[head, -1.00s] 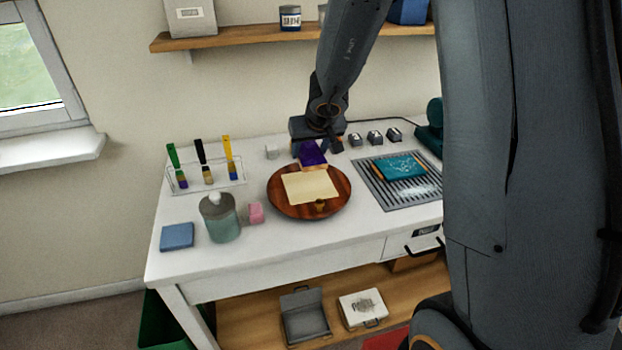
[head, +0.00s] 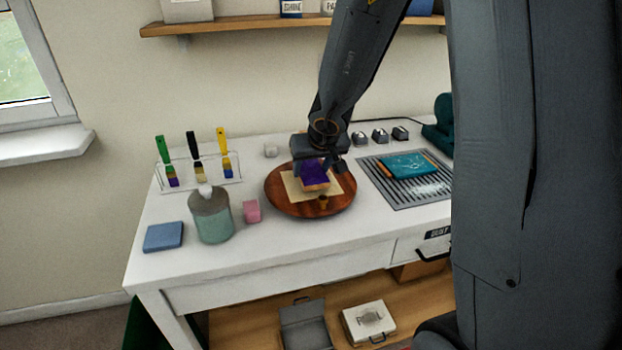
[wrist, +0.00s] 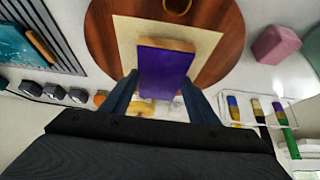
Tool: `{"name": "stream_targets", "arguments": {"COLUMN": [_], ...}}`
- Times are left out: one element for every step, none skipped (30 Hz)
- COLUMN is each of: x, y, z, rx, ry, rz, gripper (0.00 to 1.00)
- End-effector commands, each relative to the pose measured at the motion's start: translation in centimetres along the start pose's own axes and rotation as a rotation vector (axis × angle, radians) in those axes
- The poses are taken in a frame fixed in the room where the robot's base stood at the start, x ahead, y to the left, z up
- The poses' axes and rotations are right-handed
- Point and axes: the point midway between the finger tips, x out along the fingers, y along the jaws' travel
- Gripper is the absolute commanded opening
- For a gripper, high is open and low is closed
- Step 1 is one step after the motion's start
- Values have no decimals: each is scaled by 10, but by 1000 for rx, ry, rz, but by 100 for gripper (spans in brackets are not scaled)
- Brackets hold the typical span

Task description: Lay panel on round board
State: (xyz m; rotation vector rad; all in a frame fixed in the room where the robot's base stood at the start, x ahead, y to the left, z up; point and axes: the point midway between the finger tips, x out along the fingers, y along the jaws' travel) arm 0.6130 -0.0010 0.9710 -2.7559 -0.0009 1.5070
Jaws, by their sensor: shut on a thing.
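The panel (head: 314,176) has a purple face and a light wood edge. My gripper (head: 318,168) is shut on it and holds it over the middle of the round board. In the wrist view the panel (wrist: 163,72) sits between the two dark fingers. The round board (head: 279,202) is dark reddish wood and stands on the white table. A cream square sheet (head: 292,188) lies on the board, partly hidden under the panel. I cannot tell whether the panel touches the sheet.
Left of the board stand a pink block (head: 252,211), a teal jar (head: 212,222) and a blue block (head: 163,237). A brush rack (head: 205,183) is behind them. On the right, a teal panel (head: 408,164) lies on a slatted rack (head: 428,192).

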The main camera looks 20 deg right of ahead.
Motion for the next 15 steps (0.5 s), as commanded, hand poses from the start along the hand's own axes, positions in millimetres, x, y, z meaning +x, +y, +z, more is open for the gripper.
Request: {"name": "stream_targets", "arguments": {"x": [8, 10, 12, 13, 14, 15, 15, 16, 15, 15, 15, 15, 14, 14, 14], "y": [0, 0, 0, 0, 0, 0, 0, 0, 0, 0, 0, 0, 0, 0, 0], "z": [4, 5, 6, 7, 8, 9, 9, 10, 10, 10, 9, 9, 9, 9, 9], "rx": [-1, 0, 0, -1, -1, 0, 0, 0, -1, -1, -1, -1, -1, -1, -1], "ry": [1, 1, 1, 1, 1, 1, 1, 1, 1, 1, 1, 1, 1, 1, 1], "rz": [0, 0, 0, 0, 0, 0, 0, 0, 0, 0, 0, 0, 0, 0, 0], "gripper": [30, 30, 30, 30, 30, 30, 30, 30, 30, 30, 30, 30, 30, 30, 30]}}
